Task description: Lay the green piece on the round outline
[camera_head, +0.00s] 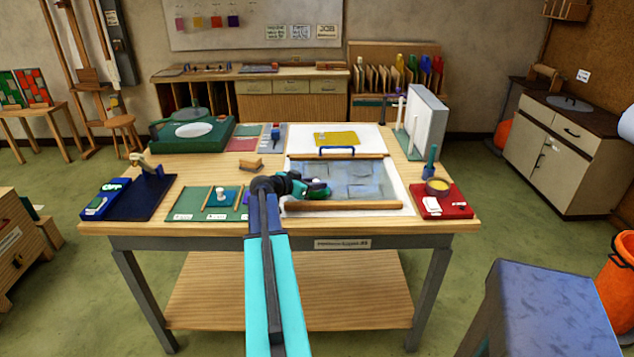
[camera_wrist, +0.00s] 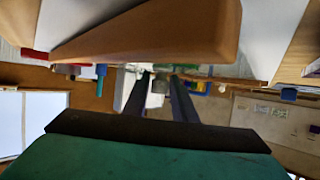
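My gripper (camera_head: 318,190) is low over the grey-blue leaded panel (camera_head: 368,177), toward its left side. The panel has faint lines, but I cannot make out a round outline. A green mat (camera_head: 193,194) with a small white thing and labels lies to the left of my gripper.
A wooden strip (camera_head: 345,206) runs along the panel's front edge; it looms in the wrist view (camera_wrist: 150,30). A blue handle (camera_head: 350,150) stands behind the panel. A red tray (camera_head: 443,207) is at right, a dark blue board (camera_head: 143,198) at left. A yellow piece (camera_head: 337,139) lies behind.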

